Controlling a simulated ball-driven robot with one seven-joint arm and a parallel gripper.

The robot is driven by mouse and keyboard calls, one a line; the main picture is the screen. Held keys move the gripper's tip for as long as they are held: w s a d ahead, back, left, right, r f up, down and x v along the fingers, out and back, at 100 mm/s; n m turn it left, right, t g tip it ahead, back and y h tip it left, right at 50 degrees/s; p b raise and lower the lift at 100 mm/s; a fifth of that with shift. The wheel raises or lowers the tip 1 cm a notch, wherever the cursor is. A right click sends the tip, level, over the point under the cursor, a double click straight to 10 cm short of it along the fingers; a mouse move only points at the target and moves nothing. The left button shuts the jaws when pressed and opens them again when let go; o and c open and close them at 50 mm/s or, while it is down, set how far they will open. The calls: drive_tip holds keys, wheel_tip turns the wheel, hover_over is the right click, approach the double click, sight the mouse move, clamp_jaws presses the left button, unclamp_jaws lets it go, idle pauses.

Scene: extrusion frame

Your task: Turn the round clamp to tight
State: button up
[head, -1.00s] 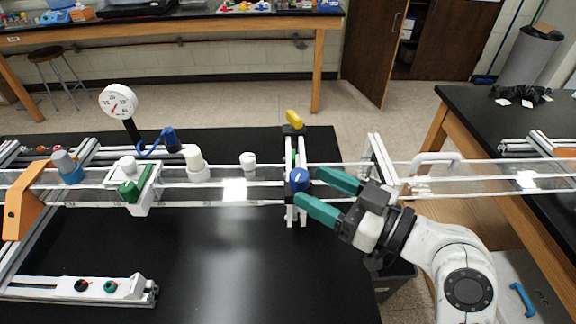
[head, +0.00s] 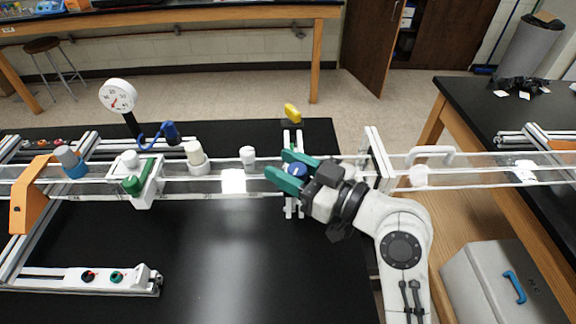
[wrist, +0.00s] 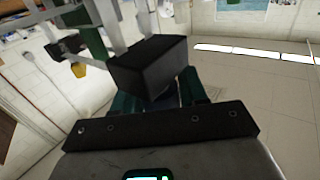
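A round blue knob (head: 297,170), the likeliest round clamp, sits on a narrow white bracket (head: 290,208) across the clear rail. My gripper (head: 277,164) reaches in from the right with its two teal fingers on either side of the knob. The knob fills the visible gap between them, and the fingertips extend past it to the left. The gripper looks shut on the knob, which is partly hidden by the fingers. In the wrist view, a dark block (wrist: 150,68) covers much of the space between the teal fingers (wrist: 160,98).
A yellow handle (head: 292,113) stands behind the bracket. A small white knob (head: 247,156), a larger white cylinder (head: 195,155), a green-handled clamp (head: 133,184) and a dial gauge (head: 118,95) stand to the left. The black table front (head: 220,270) is mostly clear.

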drive_tip(key=c, duration=0.6)
drive_tip(key=shift+d+m+t+h+p, duration=0.1)
drive_tip(key=shift+m+t+h+p, duration=0.3)
drive_tip(key=shift+m+t+h, duration=0.35)
drive_tip(key=shift+w+t, duration=0.1)
drive_tip(key=shift+t, duration=0.15)
drive_tip(key=o, duration=1)
drive_tip(key=b+v, duration=0.3)
drive_tip(key=v, duration=0.8)
